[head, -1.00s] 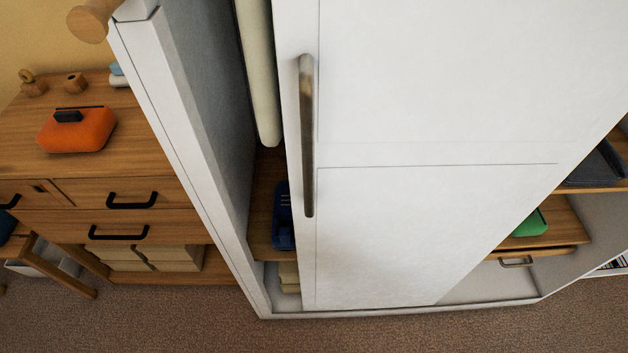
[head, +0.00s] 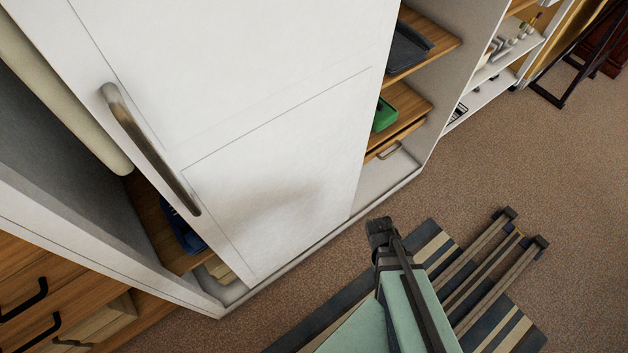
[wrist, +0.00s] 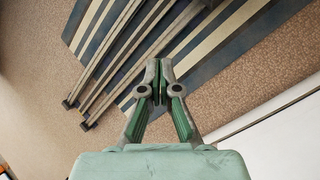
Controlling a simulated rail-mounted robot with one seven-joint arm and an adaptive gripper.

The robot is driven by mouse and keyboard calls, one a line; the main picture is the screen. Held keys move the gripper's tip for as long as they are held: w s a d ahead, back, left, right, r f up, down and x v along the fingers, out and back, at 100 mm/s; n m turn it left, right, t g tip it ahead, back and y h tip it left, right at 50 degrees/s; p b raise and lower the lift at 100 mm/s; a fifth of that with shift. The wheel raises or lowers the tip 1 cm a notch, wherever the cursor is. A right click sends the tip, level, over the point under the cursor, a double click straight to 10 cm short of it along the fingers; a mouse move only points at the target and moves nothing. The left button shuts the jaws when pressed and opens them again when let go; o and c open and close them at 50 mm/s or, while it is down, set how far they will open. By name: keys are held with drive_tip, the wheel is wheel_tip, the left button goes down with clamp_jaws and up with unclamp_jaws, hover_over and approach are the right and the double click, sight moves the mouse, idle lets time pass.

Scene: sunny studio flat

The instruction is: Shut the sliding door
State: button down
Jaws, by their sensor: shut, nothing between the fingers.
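The white sliding door (head: 258,110) hangs in the front of a white wardrobe, in the middle of its width. Gaps show on both sides of it, with shelves visible behind. A long metal bar handle (head: 150,150) is fixed near the door's left edge. My gripper (head: 380,228) is out in front of the wardrobe, right of the door's lower edge in the head view and apart from the handle. In the wrist view my gripper (wrist: 158,68) points over the floor, its fingers together with nothing between them.
A striped rug (head: 430,245) lies on the brown carpet, with a frame of several long bars (head: 500,265) over it. Wooden drawers (head: 30,290) stand left of the wardrobe. A green item (head: 384,116) sits on the right shelf. Carpet at right is clear.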

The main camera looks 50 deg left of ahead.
drive_tip(key=s+a+r+n+t+y+p, duration=0.1)
drive_tip(key=s+a+r+n+t+p, duration=0.2)
drive_tip(key=s+a+r, duration=0.85)
drive_tip(key=s+a+r+n+t+y+p, duration=0.3)
drive_tip(key=s+a+r, duration=0.45)
drive_tip(key=a, duration=0.65)
drive_tip(key=s+a+r+n+t+y, duration=0.1)
drive_tip(key=s+a+r+y, duration=0.2)
drive_tip(key=s+r, duration=1.05)
drive_tip(key=s+a+r+n+y, duration=0.1)
drive_tip(key=s+a+r+y, duration=0.2)
drive_tip(key=s+r, duration=1.1)
drive_tip(key=w+p+x, duration=0.1)
drive_tip(key=p+x, duration=0.2)
drive_tip(key=x, duration=1.6)
drive_tip(key=shift+w+r+p, duration=0.2)
drive_tip(key=shift+w+p, duration=0.1)
